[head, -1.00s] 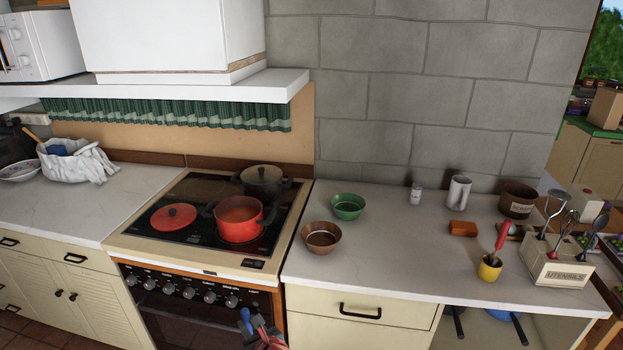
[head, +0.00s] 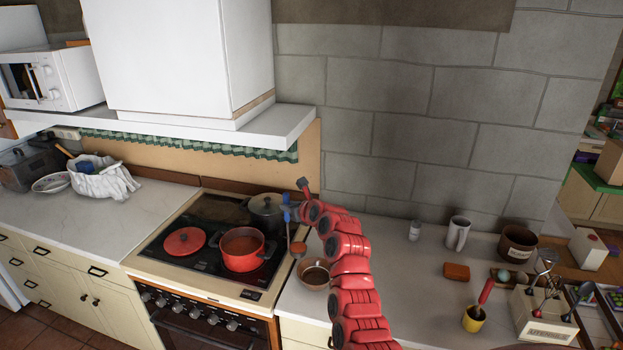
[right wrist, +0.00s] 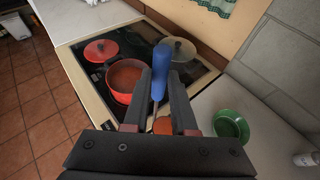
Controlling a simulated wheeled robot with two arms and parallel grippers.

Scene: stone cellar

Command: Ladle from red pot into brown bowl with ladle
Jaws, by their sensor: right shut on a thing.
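The red pot (head: 243,262) stands on the stove with orange-red soup in it. The brown bowl (head: 314,283) stands on the counter right of the stove, partly behind my arm. My right gripper (right wrist: 160,85) is shut on the blue handle of the ladle (right wrist: 159,72). In the head view the ladle (head: 298,249) hangs with its orange-red scoop near the brown bowl's far left rim, between pot and bowl. Whether the scoop touches the rim or is full, I cannot tell. In the wrist view my gripper hides the brown bowl. My left gripper is not in view.
A dark pot (head: 266,212) stands behind the red pot, and a red lid (head: 184,241) lies on the stove. A green bowl (right wrist: 231,126) is on the counter near the wall. The utensil box (head: 545,328) and yellow cup (head: 473,320) stand at the right.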

